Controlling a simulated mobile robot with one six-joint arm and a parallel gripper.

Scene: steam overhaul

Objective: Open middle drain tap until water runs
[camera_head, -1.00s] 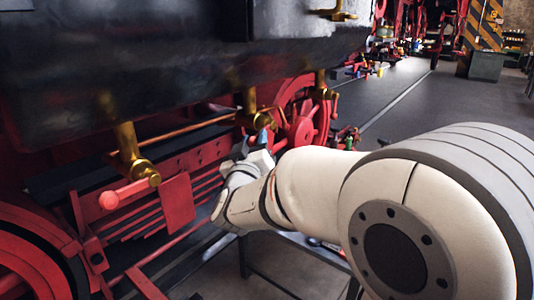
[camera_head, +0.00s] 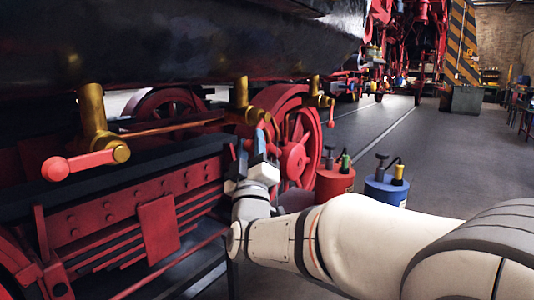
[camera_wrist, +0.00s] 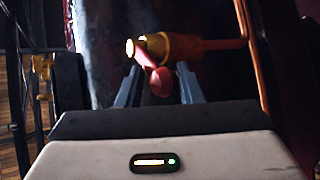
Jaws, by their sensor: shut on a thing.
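The middle drain tap is a brass tap (camera_head: 243,98) under the black tank, in the centre of the head view. In the wrist view its brass body (camera_wrist: 160,46) shows with a red lever (camera_wrist: 160,82) that points towards my wrist camera. My gripper (camera_wrist: 158,84) has its two blue-grey fingers on either side of this lever and is shut on it. In the head view my gripper (camera_head: 262,143) is just below and right of the tap, and hides most of the lever. No running water shows at the tap.
Another brass tap (camera_head: 93,118) with a red lever stands left; a third (camera_head: 318,94) hangs further back. A red can (camera_head: 334,180) and blue can (camera_head: 386,188) stand beyond my arm. Red frame parts (camera_head: 140,205) lie below.

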